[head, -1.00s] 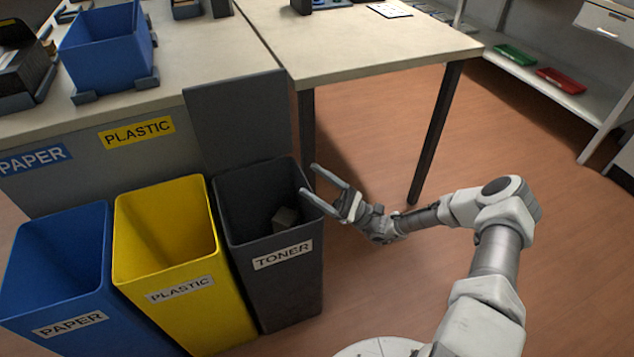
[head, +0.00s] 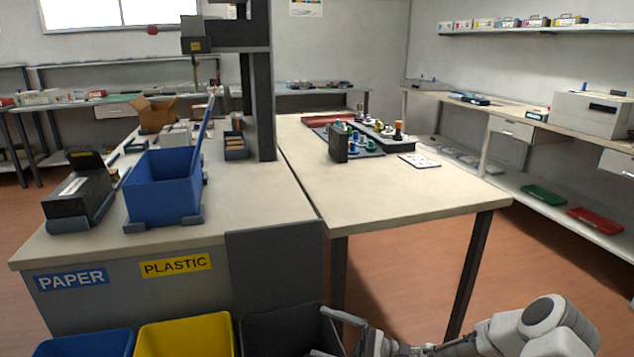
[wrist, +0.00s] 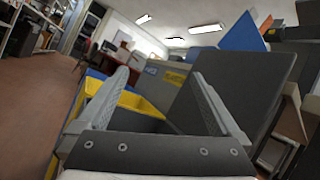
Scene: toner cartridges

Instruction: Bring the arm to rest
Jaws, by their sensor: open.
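My gripper (head: 335,332) is at the bottom of the head view, beside the right edge of the dark toner bin (head: 280,325). Part of it is cut off by the frame. In the wrist view my gripper (wrist: 165,95) has its two fingers spread wide with nothing between them. My arm (head: 535,325) extends to the lower right over the floor. The inside of the toner bin is mostly out of frame.
A yellow bin (head: 187,335) and a blue bin (head: 85,345) stand left of the toner bin. A dark upright panel (head: 275,270) rises behind it. The tables (head: 410,205) are close behind. Open floor (head: 550,280) lies to the right.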

